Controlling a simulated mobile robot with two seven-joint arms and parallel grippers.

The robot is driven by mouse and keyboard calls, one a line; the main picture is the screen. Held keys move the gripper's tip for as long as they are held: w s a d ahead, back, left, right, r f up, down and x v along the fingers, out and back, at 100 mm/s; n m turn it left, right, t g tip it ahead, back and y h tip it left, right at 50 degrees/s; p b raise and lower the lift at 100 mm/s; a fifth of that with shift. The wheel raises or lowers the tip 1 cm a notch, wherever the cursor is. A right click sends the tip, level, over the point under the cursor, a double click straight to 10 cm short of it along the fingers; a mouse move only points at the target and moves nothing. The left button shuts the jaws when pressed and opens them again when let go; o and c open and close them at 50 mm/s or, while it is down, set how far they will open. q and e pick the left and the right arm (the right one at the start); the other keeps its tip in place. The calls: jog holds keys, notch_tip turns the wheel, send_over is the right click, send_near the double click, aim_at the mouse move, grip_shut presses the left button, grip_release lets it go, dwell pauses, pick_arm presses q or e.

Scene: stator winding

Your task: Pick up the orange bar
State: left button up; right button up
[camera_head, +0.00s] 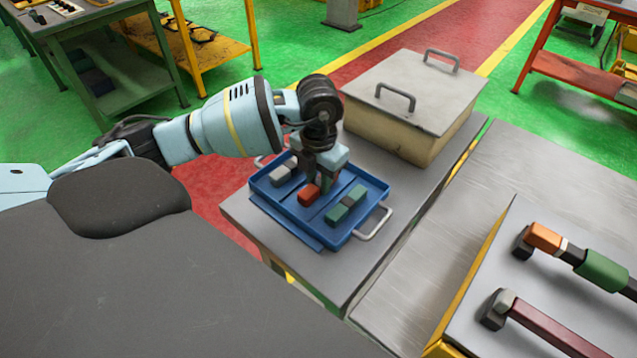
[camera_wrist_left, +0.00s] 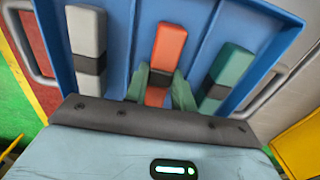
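The orange bar (camera_head: 309,193) lies in the middle compartment of the blue tray (camera_head: 363,183). In the left wrist view the orange bar (camera_wrist_left: 167,45) has a dark band around its middle. My left gripper (camera_head: 323,184) points down over the bar. In the left wrist view its fingers (camera_wrist_left: 160,78) stand on either side of the bar by the dark band, very close to its sides. I cannot tell whether they press on it. The bar is partly hidden by the gripper in the head view. My right gripper is not in view.
A white-grey bar (camera_wrist_left: 86,35) and a green bar (camera_wrist_left: 229,70) lie in the tray's side compartments. A lidded box (camera_head: 415,100) stands behind the tray. Tools with orange, green and dark red handles lie on a panel (camera_head: 500,270) at right.

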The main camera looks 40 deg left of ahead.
aim_at(319, 181)
pick_arm(q)
grip_shut()
jog(key=shift+r, duration=0.1)
jog(key=shift+r, duration=0.5)
notch_tip(319, 181, up, 2)
jog(key=shift+r, duration=0.15)
jog(key=s+d, duration=0.2)
jog(key=s, duration=0.3)
jog(key=s+d+r, duration=0.1)
jog(key=s+d, duration=0.1)
jog(key=s, duration=0.2)
jog(key=s+d, duration=0.2)
jog(key=s, duration=0.3)
jog(key=shift+s+d+r, duration=0.25)
jog(key=shift+s+d, duration=0.05)
jog(key=shift+d, duration=0.05)
